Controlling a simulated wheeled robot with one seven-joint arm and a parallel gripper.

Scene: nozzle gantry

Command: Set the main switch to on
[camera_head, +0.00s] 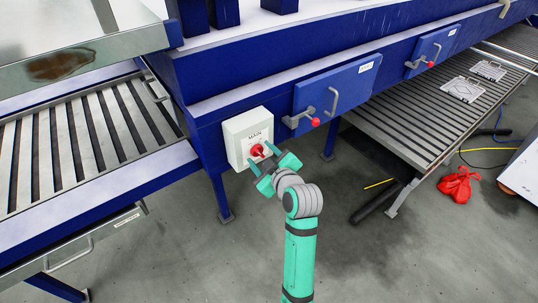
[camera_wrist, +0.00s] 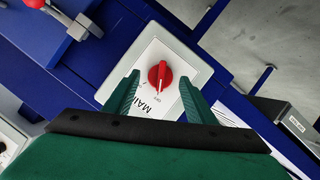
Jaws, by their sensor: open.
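The main switch is a red rotary knob (camera_head: 257,150) on a white box (camera_head: 236,133) labelled MAIN, fixed to the blue machine frame. In the wrist view the red knob (camera_wrist: 160,76) sits on the white plate between my fingers, its ridge lying toward the printed OFF mark. My gripper (camera_head: 264,168) is in front of the box with its two green fingers apart. In the wrist view my gripper (camera_wrist: 160,92) is open, one finger on each side of the knob, with a gap to it on both sides. I cannot tell how far the fingertips are from the plate.
Blue doors with red-tipped handles (camera_head: 316,122) are right of the box. A slatted conveyor (camera_head: 75,145) is at left, another (camera_head: 430,115) at right. A red crumpled bag (camera_head: 457,186) and a dark cylinder (camera_head: 374,203) lie on the floor. The floor in front is otherwise mostly clear.

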